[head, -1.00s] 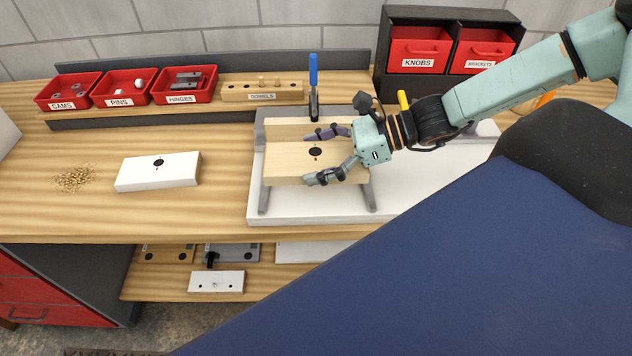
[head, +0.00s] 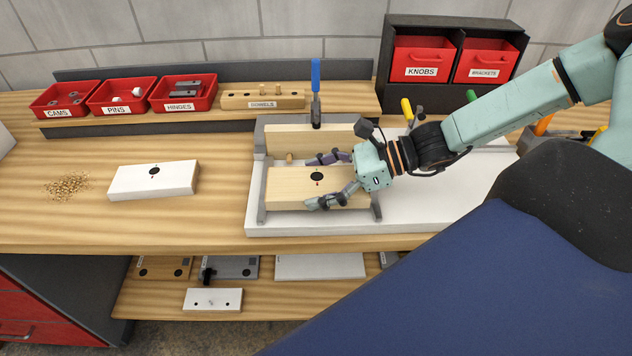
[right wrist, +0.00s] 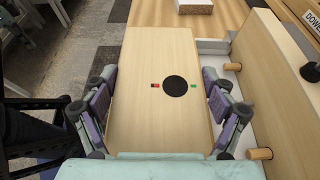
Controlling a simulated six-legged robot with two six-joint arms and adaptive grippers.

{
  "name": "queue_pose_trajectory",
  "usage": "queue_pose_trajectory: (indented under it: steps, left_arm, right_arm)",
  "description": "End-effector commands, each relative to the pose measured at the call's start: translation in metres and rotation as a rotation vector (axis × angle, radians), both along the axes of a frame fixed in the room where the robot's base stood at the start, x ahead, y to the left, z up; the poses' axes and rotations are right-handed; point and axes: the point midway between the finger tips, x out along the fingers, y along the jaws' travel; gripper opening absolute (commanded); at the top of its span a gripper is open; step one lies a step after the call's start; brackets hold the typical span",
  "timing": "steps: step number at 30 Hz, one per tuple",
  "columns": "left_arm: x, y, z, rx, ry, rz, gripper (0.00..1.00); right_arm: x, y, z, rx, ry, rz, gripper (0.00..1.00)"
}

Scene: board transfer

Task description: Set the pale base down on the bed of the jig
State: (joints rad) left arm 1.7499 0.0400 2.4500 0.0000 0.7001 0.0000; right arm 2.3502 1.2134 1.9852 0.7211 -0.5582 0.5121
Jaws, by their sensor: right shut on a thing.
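The pale base (head: 288,188) is a light wood board with a black dot on its top face. My right gripper (head: 318,182) is shut on it, one finger on the far long side and one on the near side. The base also shows between the fingers in the right wrist view (right wrist: 150,110). It is over the jig's bed, between the grey side rails of the jig (head: 263,190). An upright pale panel (head: 340,138) with dowels stands behind it, with a gap between. I cannot tell whether the base touches the bed.
A blue-handled clamp (head: 316,95) stands at the jig's back. A white board (head: 153,180) lies on the bench to the left, beside wood shavings (head: 67,186). Red bins (head: 183,93) and a dowel block (head: 262,100) line the back.

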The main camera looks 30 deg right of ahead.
Motion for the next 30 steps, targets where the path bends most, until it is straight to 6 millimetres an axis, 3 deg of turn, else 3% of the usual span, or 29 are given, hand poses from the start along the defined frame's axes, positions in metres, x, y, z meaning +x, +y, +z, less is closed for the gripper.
queue_pose_trajectory:
  steps: [10,11,15,30]
  left_arm:
    - [0.0000,0.0000,-0.0102,0.000,0.000,0.000,0.00]
    - [0.0000,0.0000,-0.0092,0.000,0.000,0.000,0.00]
    - [0.0000,0.0000,-0.0086,0.000,0.000,0.000,0.00]
    - [0.0000,0.0000,-0.0013,0.000,0.000,0.000,0.00]
  right_arm:
    - [0.0001,0.0001,-0.0101,0.001,-0.001,0.000,0.40]
    - [0.0000,-0.0001,-0.0095,0.000,0.000,0.000,0.87]
    - [0.0000,-0.0001,-0.0087,0.000,0.000,0.000,0.99]
    - [0.0001,-0.0001,-0.0013,0.000,0.000,0.000,1.00]
